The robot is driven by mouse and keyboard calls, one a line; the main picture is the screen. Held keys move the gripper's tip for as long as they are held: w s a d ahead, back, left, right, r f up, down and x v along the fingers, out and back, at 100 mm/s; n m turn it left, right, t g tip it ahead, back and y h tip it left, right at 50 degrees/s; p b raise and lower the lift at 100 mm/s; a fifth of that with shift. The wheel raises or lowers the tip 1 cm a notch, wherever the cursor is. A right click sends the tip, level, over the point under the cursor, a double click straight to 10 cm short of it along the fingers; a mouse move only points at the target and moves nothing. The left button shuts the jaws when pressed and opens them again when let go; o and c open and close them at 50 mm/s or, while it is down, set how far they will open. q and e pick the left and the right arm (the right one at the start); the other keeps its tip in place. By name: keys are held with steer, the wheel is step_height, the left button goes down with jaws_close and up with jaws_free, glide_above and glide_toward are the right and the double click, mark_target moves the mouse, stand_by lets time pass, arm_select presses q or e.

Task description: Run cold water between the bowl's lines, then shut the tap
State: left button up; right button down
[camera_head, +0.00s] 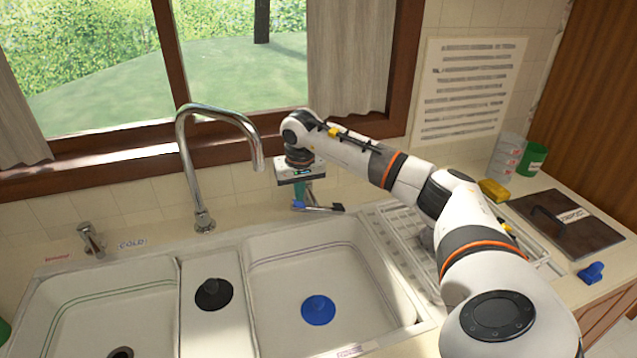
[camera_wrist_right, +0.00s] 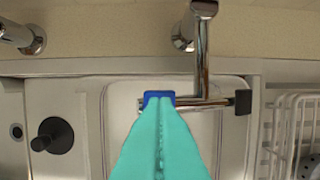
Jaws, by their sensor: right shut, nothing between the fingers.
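The left sink bowl (camera_head: 75,310) has green and purple lines along its inner wall; its drain (camera_head: 121,353) looks uncovered. The right bowl (camera_head: 285,275) has a blue plug on its floor. No water shows. The chrome spout (camera_head: 190,150) ends above the back of the sink near the right bowl. A chrome handle (camera_head: 92,240) stands at left beside a COLD label (camera_head: 132,244). My right gripper (camera_head: 298,204), teal with blue tips, is shut and empty, at a chrome lever with a black end (camera_head: 337,207). In the right wrist view its tips overlap the lever (camera_wrist_right: 210,102); contact is unclear. My left gripper is out of view.
A black plug (camera_head: 213,293) lies on the divider and the blue plug (camera_head: 318,310) in the right bowl. A white dish rack (camera_head: 408,236) is right of the sink. A sponge (camera_head: 494,190), green can (camera_head: 531,159), dark board (camera_head: 570,228) and blue object (camera_head: 591,272) are further right.

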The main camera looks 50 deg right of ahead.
mark_target(300, 204)
steer(key=shift+f+b, duration=1.1)
steer(key=shift+f, duration=0.85)
step_height(300, 204, up, 7)
steer(key=p, duration=0.5)
steer(key=shift+f, duration=0.1)
steer(key=shift+s+d+f, duration=0.1)
steer(key=shift+s+d, duration=0.1)
steer(key=shift+d, duration=0.05)
steer(key=s+d+b, duration=0.1)
steer(key=s+d, duration=0.4)
steer(key=d, duration=0.4)
steer(key=shift+f, duration=0.15)
steer(key=shift+f+b, duration=0.85)
steer(key=shift+f, duration=0.4)
stand_by(2.6)
